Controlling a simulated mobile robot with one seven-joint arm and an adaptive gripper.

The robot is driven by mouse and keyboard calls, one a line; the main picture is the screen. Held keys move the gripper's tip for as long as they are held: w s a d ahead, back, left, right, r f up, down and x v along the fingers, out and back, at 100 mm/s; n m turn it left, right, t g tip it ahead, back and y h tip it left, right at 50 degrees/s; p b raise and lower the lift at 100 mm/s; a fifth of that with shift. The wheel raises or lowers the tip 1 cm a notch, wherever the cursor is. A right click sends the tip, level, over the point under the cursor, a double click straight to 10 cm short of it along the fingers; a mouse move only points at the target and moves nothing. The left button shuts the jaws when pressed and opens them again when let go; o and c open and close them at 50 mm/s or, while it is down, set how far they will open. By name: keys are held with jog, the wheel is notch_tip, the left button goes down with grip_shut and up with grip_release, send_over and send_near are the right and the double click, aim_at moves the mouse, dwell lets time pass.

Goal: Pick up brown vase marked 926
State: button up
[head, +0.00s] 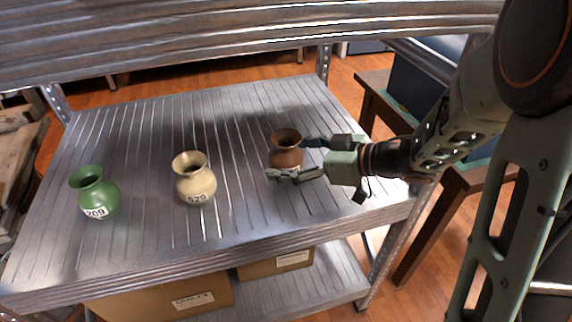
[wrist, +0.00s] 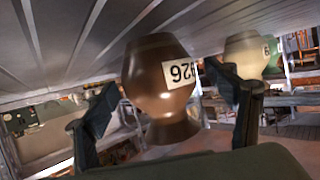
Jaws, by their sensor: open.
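The brown vase (head: 286,155) stands upright on the metal shelf (head: 235,110), right of the middle. Its 926 label is hidden in the head view but shows in the wrist view, where the vase (wrist: 150,85) appears upside down. My gripper (head: 287,157) reaches in from the right, with one finger on the near side of the vase and one toward the far side. In the wrist view the fingers (wrist: 178,105) are spread on either side of the vase, with gaps visible. The gripper is open and holds nothing.
A metal shelf (head: 200,40) spans overhead at the back. Cardboard boxes (head: 165,300) sit below. The shelf behind the vases is clear.

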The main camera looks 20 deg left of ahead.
jog(key=shift+a+f, duration=0.15)
jog(key=shift+a, duration=0.2)
jog(key=shift+c, duration=0.5)
jog(key=c, duration=1.4)
jog(key=shift+o, duration=0.2)
